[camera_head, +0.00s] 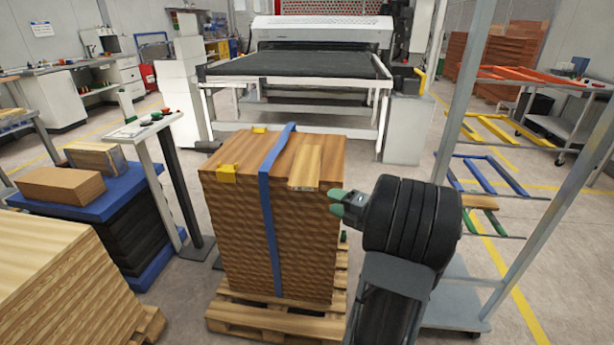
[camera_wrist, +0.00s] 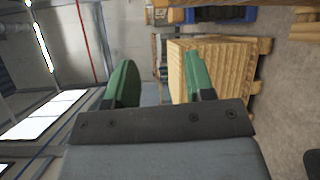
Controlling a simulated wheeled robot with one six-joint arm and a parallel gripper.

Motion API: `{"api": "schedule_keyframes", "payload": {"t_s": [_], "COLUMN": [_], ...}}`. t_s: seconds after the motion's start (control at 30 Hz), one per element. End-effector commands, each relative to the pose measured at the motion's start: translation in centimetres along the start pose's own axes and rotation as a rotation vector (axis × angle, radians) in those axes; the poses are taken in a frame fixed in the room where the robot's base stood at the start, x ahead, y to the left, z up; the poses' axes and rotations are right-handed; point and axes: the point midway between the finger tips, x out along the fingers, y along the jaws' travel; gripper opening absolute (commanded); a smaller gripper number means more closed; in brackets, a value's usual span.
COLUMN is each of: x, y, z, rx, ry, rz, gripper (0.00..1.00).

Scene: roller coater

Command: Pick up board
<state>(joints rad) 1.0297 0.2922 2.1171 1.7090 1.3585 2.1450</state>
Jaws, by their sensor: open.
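A light wooden board (camera_head: 305,168) lies on top of the strapped stack of brown boards (camera_head: 265,225), near its right side. The stack stands on a wooden pallet (camera_head: 275,318) and has a blue strap around it and yellow corner pieces. My gripper (camera_head: 337,202) has green fingers and is beside the stack's right edge, below and right of the light board. In the wrist view the two green fingers (camera_wrist: 158,85) stand apart with nothing between them. The light board cannot be made out in the wrist view.
A roller machine with a dark conveyor (camera_head: 295,67) stands behind the stack. A metal rack with coloured shelves (camera_head: 490,175) is at right. A control post (camera_head: 145,128) and blue-topped stand (camera_head: 115,200) are left. Another board stack (camera_head: 50,255) is front left.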

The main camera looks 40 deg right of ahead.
Motion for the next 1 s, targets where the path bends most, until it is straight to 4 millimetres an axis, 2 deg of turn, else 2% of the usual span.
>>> {"api": "schedule_keyframes", "payload": {"t_s": [0.03,0.1,0.2,0.5,0.83,1.0], "x": [-0.6,-0.8,0.2,5.2,7.3,9.7], "y": [-0.9,-1.2,-1.4,-1.1,-0.9,-1.1], "z": [1.1,2.1,2.9,3.5,3.8,4.2], "rx": [0.058,0.113,0.151,0.157,0.155,0.154], "ry": [-0.043,-0.079,-0.102,-0.105,-0.106,-0.104], "rz": [0.020,0.043,0.059,0.061,0.059,0.059], "gripper": [0.49,0.49,0.49,0.49,0.49,0.49]}}
